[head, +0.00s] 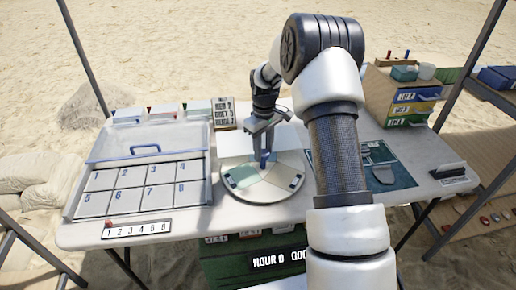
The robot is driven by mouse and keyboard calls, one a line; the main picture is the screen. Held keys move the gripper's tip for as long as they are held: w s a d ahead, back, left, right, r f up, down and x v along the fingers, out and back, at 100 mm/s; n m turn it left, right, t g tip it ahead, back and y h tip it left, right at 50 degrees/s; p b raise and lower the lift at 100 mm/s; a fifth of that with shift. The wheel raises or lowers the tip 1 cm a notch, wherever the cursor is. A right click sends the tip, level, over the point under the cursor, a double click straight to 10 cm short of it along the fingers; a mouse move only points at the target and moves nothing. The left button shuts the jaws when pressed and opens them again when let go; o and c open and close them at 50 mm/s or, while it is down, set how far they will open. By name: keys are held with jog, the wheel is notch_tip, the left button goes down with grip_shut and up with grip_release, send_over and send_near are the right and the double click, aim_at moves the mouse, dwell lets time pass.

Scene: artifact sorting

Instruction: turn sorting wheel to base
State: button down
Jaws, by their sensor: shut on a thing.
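The sorting wheel (263,196) is a round, pale disc with coloured sectors, lying flat at the middle of the white table. Dark marks show near its rim at left and right. My gripper (264,160) points down over the far half of the wheel. It is shut on a small blue upright piece (263,159) that looks like the wheel's handle. The fingertips are small here, and the piece's lower end is hard to make out. My arm covers the area just right of the wheel.
A numbered tray (142,190) with a blue-handled clear lid stands at left. A number strip (137,229) lies at the front left edge. A dark mat with tools (384,165) lies at right. A drawer box (405,100) stands at back right.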

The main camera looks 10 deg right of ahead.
jog(key=n+p, duration=0.2)
jog(key=n, duration=0.5)
jog(key=shift+r, duration=0.1)
jog(key=n+p, duration=0.2)
jog(key=n, duration=0.4)
jog(key=shift+n, duration=0.4)
jog(key=c, duration=1.3)
grip_release()
jog(key=shift+o, duration=0.2)
notch_tip(320, 180, up, 17)
jog(key=p, duration=0.1)
jog(key=shift+r, duration=0.15)
